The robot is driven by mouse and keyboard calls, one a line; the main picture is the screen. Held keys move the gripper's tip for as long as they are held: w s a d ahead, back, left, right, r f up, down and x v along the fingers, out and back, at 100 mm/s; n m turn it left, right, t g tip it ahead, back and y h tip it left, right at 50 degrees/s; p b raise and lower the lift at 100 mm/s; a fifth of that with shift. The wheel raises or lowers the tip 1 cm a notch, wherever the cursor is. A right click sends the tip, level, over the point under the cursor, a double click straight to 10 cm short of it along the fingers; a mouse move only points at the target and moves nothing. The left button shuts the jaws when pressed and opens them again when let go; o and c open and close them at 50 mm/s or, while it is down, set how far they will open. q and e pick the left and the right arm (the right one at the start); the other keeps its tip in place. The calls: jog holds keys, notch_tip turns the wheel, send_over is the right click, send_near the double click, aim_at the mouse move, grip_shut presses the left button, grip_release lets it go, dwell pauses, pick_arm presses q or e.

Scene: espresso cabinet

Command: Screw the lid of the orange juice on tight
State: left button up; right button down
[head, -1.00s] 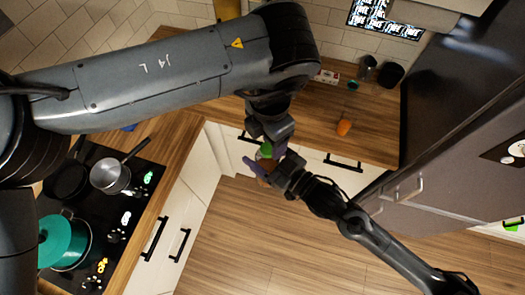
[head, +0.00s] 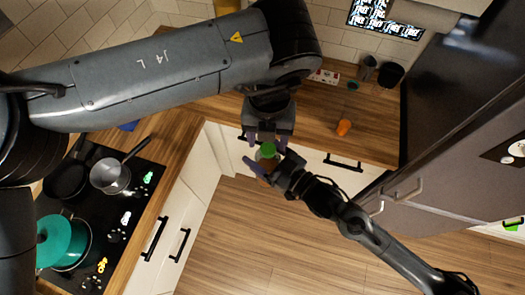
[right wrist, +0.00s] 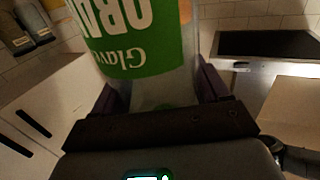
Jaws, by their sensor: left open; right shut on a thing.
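The orange juice bottle (head: 265,161) is held in the air in front of the counter, its green lid (head: 268,149) facing up toward the head camera. My right gripper (head: 262,169) is shut around the bottle body from the lower right. In the right wrist view the clear bottle with its green label (right wrist: 135,60) fills the space between the purple fingers. My left gripper (head: 268,142) is open, with its fingers on either side of the lid. I cannot tell whether they touch it. The lid appears on the bottle's mouth; its tightness does not show.
The wooden counter (head: 300,115) behind carries an orange object (head: 344,127) and dark cups (head: 389,75). A stove (head: 110,225) with a teal pot (head: 62,240) and pans is at left. A dark fridge (head: 450,120) is at right. Open floor (head: 290,240) lies below.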

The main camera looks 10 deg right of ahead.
aim_at(268, 148)
pick_arm(q)
jog(key=n, duration=0.3)
jog(key=r+n, duration=0.1)
jog(key=n, duration=0.1)
jog(key=shift+r+n, duration=0.2)
jog(key=shift+n, duration=0.2)
jog(key=shift+r+n, duration=0.2)
jog(key=shift+n, duration=0.2)
jog(key=shift+w+d+r, duration=0.15)
jog(key=shift+w+r, duration=0.05)
jog(key=shift+r, duration=0.45)
jog(key=shift+f, duration=0.15)
jog(key=shift+f, duration=3.9)
